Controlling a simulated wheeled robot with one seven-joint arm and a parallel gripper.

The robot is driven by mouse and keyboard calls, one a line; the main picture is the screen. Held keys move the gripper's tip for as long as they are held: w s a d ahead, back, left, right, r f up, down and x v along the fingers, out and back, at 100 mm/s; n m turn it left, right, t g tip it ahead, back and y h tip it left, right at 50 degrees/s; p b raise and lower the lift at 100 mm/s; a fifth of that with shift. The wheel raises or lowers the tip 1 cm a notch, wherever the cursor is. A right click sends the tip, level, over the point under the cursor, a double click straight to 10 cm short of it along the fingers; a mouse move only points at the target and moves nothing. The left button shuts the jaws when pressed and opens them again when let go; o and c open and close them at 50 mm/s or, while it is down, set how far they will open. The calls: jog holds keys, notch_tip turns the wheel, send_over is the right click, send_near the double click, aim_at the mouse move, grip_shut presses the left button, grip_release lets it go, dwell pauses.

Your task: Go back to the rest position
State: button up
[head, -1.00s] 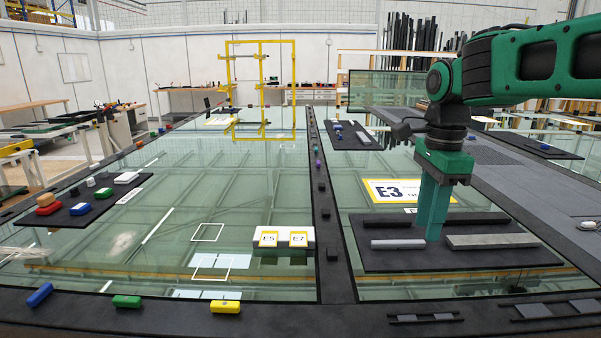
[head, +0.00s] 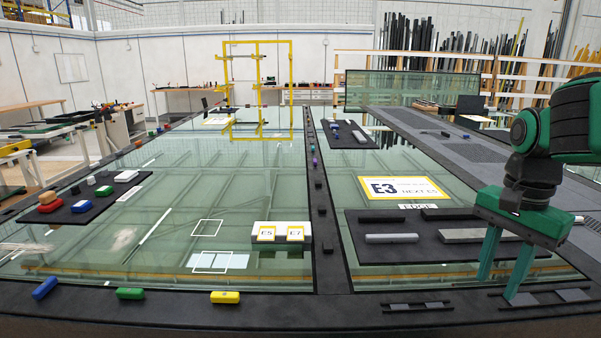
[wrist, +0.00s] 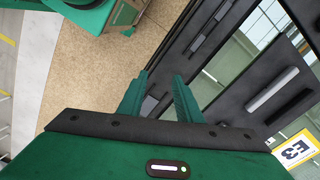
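My gripper (head: 498,274) is at the right of the head view, green, pointing down above the right front part of the glass table. Its two fingers stand apart with nothing between them. In the wrist view my gripper (wrist: 160,85) also shows spread, empty fingers, with the dark table edge and the tan floor (wrist: 75,75) beyond them.
A dark mat (head: 405,252) with grey and black bars lies left of my gripper. A yellow-framed E3 sign (head: 403,188) is behind it. White blocks marked E5 and E7 (head: 282,244) stand mid-table. Blue, green and yellow blocks (head: 225,297) line the front edge.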

jog(key=s+d+f+n, duration=0.3)
jog(key=s+f, duration=0.1)
jog(key=s, duration=0.3)
jog(key=s+d+f+n, duration=0.3)
jog(key=s+f, duration=0.1)
jog(key=s, duration=0.2)
jog(key=shift+s+f, duration=0.2)
jog(key=shift+s, duration=0.15)
